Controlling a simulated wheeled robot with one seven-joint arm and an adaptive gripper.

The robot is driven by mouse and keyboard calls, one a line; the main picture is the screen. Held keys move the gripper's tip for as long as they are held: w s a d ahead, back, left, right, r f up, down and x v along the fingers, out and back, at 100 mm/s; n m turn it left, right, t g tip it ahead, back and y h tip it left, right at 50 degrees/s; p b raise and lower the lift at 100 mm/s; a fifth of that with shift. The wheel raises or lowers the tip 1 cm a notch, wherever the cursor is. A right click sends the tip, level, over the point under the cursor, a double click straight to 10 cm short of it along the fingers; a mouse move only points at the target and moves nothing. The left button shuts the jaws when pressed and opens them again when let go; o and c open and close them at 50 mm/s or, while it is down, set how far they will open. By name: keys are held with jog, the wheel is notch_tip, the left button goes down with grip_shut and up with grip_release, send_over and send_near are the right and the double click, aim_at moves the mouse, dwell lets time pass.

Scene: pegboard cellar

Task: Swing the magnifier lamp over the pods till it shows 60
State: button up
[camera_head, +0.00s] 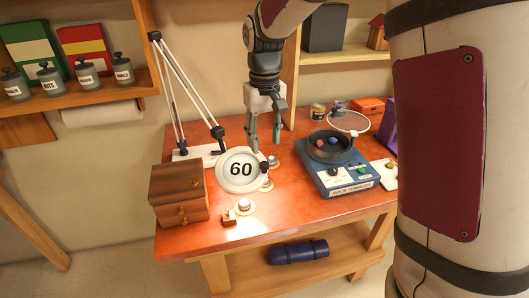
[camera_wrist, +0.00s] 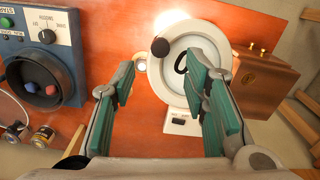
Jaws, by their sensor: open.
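My gripper (camera_head: 264,150) is open and empty, just above and near the knob, with teal finger pads. I cannot tell whether it touches. One pod (camera_head: 243,204) stands on a round base in front of the head; another (camera_head: 268,185) is partly hidden behind it.
A wooden drawer box (camera_head: 178,193) stands left of the lamp head. A blue tumbler machine (camera_head: 345,175) with a dark bowl is on the right. A blue roll (camera_head: 299,252) lies on the lower shelf.

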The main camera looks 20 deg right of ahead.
jog(key=shift+r, duration=2.4)
jog(key=shift+r, duration=0.1)
jog(key=s+d+r+t, duration=0.3)
jog(key=s+r, duration=0.4)
jog(key=s, duration=0.4)
jog(key=s+d+f+m+t+b, duration=0.1)
jog(key=s+f+t, duration=0.1)
jog(key=s, duration=1.1)
jog(key=shift+m+t, duration=0.3)
jog(key=shift+m, duration=0.1)
